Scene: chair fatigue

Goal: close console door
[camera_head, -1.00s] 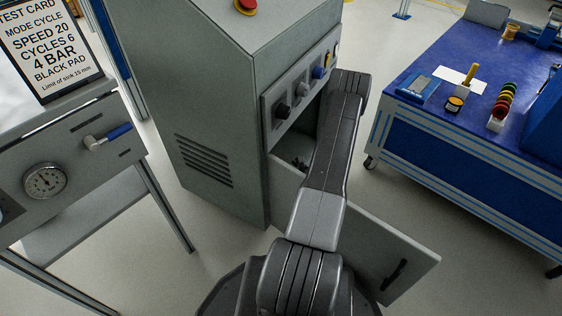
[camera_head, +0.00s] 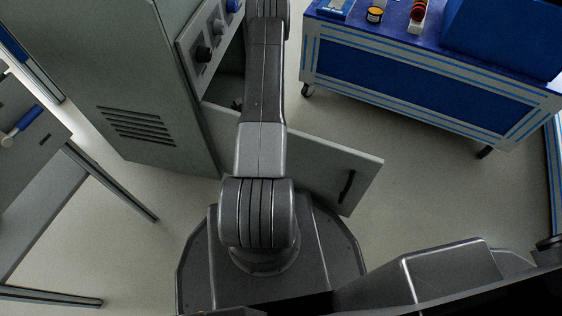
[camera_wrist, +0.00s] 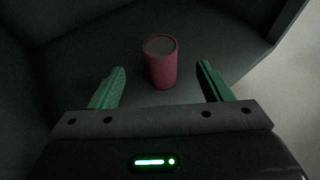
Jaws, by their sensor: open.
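The grey console (camera_head: 130,90) stands at the upper left in the head view. Its door (camera_head: 335,172) is a flat grey panel with a black handle (camera_head: 347,186). The door stands open, swung out to the right, with my arm across part of it. My arm reaches up past the door towards the console opening, and my gripper is hidden in the head view. In the wrist view, my gripper (camera_wrist: 161,70) is open, its green fingers apart and empty. A dark red cylinder (camera_wrist: 160,68) stands upright beyond the fingers, on a dark surface.
Knobs (camera_head: 210,38) line the console above the opening. A blue workbench (camera_head: 420,75) on castors stands at the upper right. A grey table (camera_head: 50,190) is at the left. Open floor (camera_head: 440,180) lies right of the door. In the wrist view, dark walls surround the cylinder.

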